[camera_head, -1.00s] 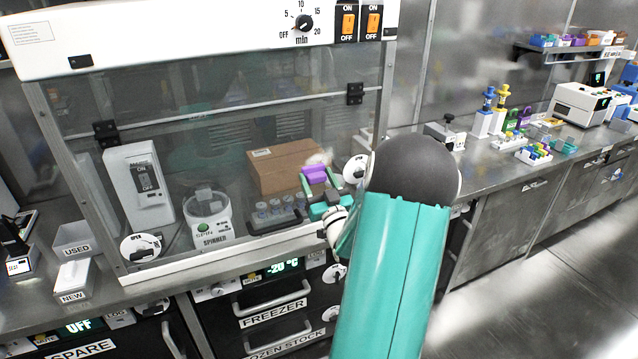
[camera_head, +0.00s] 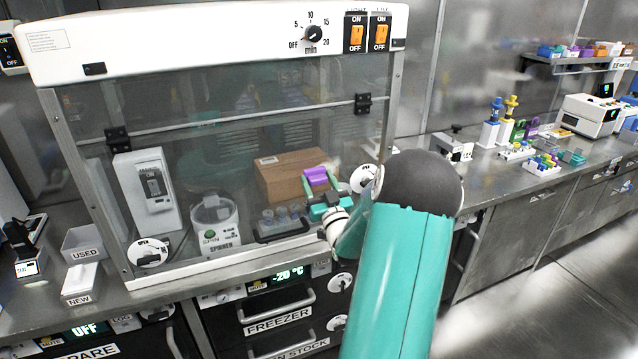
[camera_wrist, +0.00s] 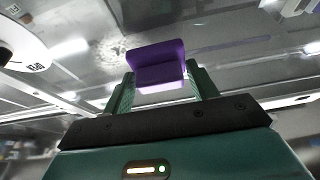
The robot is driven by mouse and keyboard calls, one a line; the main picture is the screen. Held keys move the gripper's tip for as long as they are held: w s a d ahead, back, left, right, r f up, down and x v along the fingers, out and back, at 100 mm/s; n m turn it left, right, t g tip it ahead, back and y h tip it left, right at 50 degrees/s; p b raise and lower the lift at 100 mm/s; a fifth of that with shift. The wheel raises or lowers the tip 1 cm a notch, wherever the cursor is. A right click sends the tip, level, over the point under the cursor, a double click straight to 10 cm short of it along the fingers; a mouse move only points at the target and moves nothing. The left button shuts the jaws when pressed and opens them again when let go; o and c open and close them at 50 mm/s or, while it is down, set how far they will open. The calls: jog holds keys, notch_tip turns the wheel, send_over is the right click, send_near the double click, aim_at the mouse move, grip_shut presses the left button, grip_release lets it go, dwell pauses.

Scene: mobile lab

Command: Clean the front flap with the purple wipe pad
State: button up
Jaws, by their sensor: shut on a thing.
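My gripper (camera_head: 322,192) is shut on the purple wipe pad (camera_head: 316,176), in front of the lower right of the cabinet's clear front flap (camera_head: 230,120). In the wrist view the pad (camera_wrist: 156,64) sits between the two green fingers of my gripper (camera_wrist: 160,88). The flap shows behind it with a pale smudged patch (camera_wrist: 112,58). I cannot tell whether the pad touches the flap. The flap looks closed, and my arm hides part of the cabinet's lower right corner.
Inside the cabinet are a spinner (camera_head: 215,225), a cardboard box (camera_head: 285,172) and a rack of vials (camera_head: 282,222). Bins marked USED (camera_head: 84,243) and NEW (camera_head: 82,284) stand at the left. A freezer (camera_head: 280,315) is below. The floor at right is clear.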

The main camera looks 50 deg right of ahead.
jog(key=shift+w+d, duration=0.5)
jog(key=shift+w, duration=0.35)
dwell(0.3)
jog(key=shift+s+d, duration=0.85)
jog(key=shift+d, duration=0.6)
jog(key=shift+s+d, duration=0.9)
jog(key=shift+d, duration=0.5)
jog(key=shift+s+d, duration=0.85)
jog(key=shift+d, duration=0.6)
jog(key=shift+w, duration=0.1)
